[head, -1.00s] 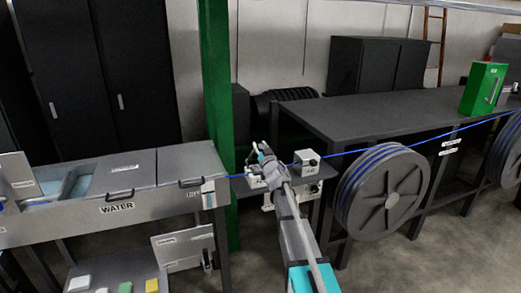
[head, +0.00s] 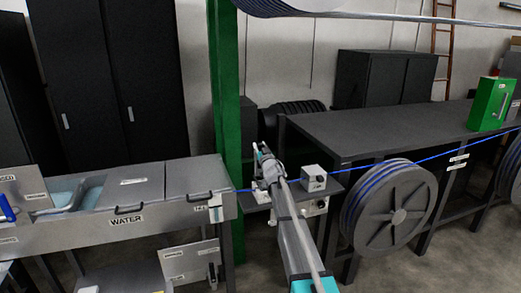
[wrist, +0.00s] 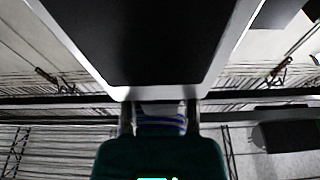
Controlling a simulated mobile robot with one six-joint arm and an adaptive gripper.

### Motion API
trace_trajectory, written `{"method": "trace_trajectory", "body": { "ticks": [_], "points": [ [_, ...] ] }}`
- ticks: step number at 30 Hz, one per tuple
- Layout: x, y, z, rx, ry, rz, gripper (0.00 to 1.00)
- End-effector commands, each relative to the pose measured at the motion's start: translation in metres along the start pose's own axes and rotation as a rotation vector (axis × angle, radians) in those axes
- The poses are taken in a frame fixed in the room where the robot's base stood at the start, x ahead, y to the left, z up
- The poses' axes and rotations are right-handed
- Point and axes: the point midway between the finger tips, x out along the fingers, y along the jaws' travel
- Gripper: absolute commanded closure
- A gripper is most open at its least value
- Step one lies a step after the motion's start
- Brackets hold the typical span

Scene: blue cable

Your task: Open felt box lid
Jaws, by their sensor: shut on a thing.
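My gripper (head: 262,158) is above a small grey shelf between the water trough and the cable reel. It is small in the head view, and my arm covers part of the area below it. A pale part, likely the felt box (head: 262,196), sits on the shelf beneath it, mostly hidden by my arm. In the wrist view, a dark panel with a pale rim, which looks like the felt box lid (wrist: 155,45), reaches up to my gripper (wrist: 160,112). The fingers stand close at its near edge, shut on it. A blue-and-white striped patch shows between them.
The blue cable (head: 400,160) runs past the shelf toward the reel (head: 388,210). A small grey labelled box (head: 313,178) stands right of my arm. The water trough (head: 165,209) is left, beside a green post (head: 226,100). A dark table (head: 400,130) is behind.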

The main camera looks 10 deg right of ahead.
Motion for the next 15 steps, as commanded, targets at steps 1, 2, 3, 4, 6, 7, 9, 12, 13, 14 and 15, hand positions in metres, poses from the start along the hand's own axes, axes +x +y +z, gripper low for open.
{"method": "trace_trajectory", "body": {
  "ticks": [1,2,3,4,6,7,9,12,13,14,15],
  "points": [
    [0.0038,0.0004,0.0021,0.0,-0.001,0.001,1.0],
    [0.0047,0.0003,0.0026,0.0,-0.001,0.001,1.0],
    [0.0057,0.0002,0.003,0.001,-0.001,0.001,1.0],
    [0.0064,0.0001,0.0033,0.001,-0.001,0.0,1.0],
    [0.0074,-0.0001,0.0037,0.001,-0.001,0.0,1.0],
    [0.0077,-0.0002,0.0039,0.001,-0.001,0.0,1.0],
    [0.008,-0.0004,0.004,0.001,-0.001,0.0,1.0],
    [0.008,-0.0007,0.0041,0.001,-0.001,0.0,1.0],
    [0.0079,-0.0007,0.0041,0.001,-0.002,0.0,1.0],
    [0.0079,-0.0008,0.0041,0.001,-0.002,0.0,1.0],
    [0.0078,-0.0009,0.0042,0.001,-0.002,0.0,1.0]
  ]
}}
